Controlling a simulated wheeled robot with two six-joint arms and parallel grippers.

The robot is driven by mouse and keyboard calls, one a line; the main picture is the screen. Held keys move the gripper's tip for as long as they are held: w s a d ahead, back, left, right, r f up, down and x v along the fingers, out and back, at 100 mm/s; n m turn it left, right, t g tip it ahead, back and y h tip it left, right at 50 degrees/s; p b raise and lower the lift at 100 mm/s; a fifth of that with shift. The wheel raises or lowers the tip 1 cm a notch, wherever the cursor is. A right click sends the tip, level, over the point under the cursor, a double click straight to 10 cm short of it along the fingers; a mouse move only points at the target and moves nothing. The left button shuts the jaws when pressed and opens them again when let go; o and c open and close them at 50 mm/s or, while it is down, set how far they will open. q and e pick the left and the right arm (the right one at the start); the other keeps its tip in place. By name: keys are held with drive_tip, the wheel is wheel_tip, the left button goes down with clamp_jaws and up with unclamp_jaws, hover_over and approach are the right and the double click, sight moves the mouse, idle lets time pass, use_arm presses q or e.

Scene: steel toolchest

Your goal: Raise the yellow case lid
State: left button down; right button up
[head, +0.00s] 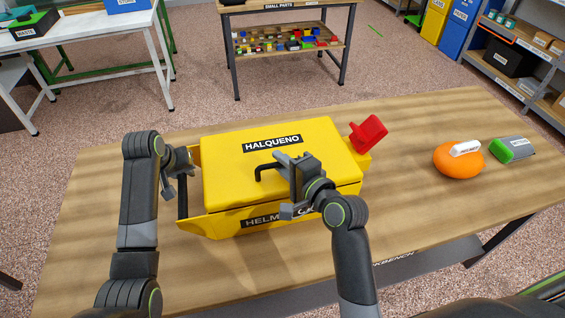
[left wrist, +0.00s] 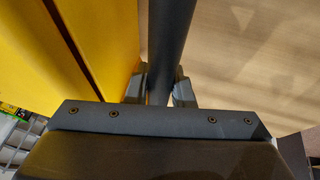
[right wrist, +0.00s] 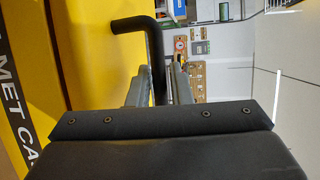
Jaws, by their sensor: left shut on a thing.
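The yellow case (head: 240,222) stands on the wooden bench. Its lid (head: 230,175), labelled HALQUENO, lies down over the base with no clear gap. My left gripper (head: 178,180) is at the case's left end, shut on an upright dark bar (head: 183,205); the bar shows between its fingers in the left wrist view (left wrist: 160,50). My right gripper (head: 290,190) is over the front of the lid, at a black bent handle (head: 264,170). In the right wrist view the handle (right wrist: 137,25) runs down between the fingers; whether they grip it is unclear.
A red part (head: 368,133) sticks up tilted at the case's right end. An orange rounded object (head: 458,163) with a white top and a green-and-grey box (head: 512,150) stand at the right of the bench (head: 420,200). The bench between them and the case is clear.

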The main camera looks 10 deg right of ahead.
clamp_jaws()
drive_tip(key=shift+r, duration=0.1)
drive_tip(key=shift+w+a+r+g, duration=0.1)
drive_tip(key=shift+w+r+g, duration=0.15)
drive_tip(key=shift+r, duration=0.25)
drive_tip(key=shift+w+r+g, duration=0.2)
drive_tip(key=shift+r+g, duration=0.05)
drive_tip(key=shift+r, duration=0.25)
drive_tip(key=w+r+m+g, duration=0.1)
drive_tip(key=w+r+g, duration=0.4)
drive_tip(key=w, duration=0.4)
drive_tip(key=w+r+m+g+h, duration=0.1)
drive_tip(key=w+r+m+g, duration=0.1)
drive_tip(key=w+r+g, duration=0.4)
drive_tip(key=shift+w+r+m+g+h, duration=0.2)
drive_tip(key=shift+w+m+g+h, duration=0.1)
drive_tip(key=shift+w+g, duration=1.05)
drive_tip(key=shift+w, duration=0.25)
